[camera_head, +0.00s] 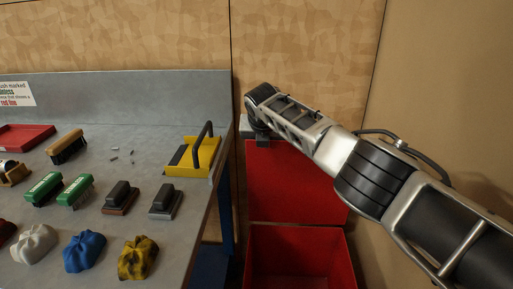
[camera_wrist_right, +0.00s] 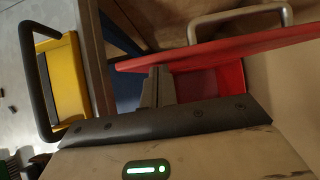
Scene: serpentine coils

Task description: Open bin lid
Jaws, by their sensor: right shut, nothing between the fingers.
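The red bin (camera_head: 302,257) stands on the floor right of the bench, and its inside is visible from above. Its red lid (camera_head: 293,188) is raised at the back of the bin. In the right wrist view the lid (camera_wrist_right: 225,48) shows nearly edge-on, with a metal handle (camera_wrist_right: 240,20) on its outer side. My right gripper (camera_head: 260,138) is at the lid's upper left edge. Its fingers (camera_wrist_right: 157,85) are shut and empty, close to the lid's inner side; I cannot tell whether they touch it. My left gripper is out of view.
The grey bench (camera_head: 120,160) fills the left, holding a yellow dustpan (camera_head: 193,157) with a black handle, several brushes and crumpled cloths, and a red tray (camera_head: 25,137). Wood-panel walls close off the back and right. The bench edge lies close left of the bin.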

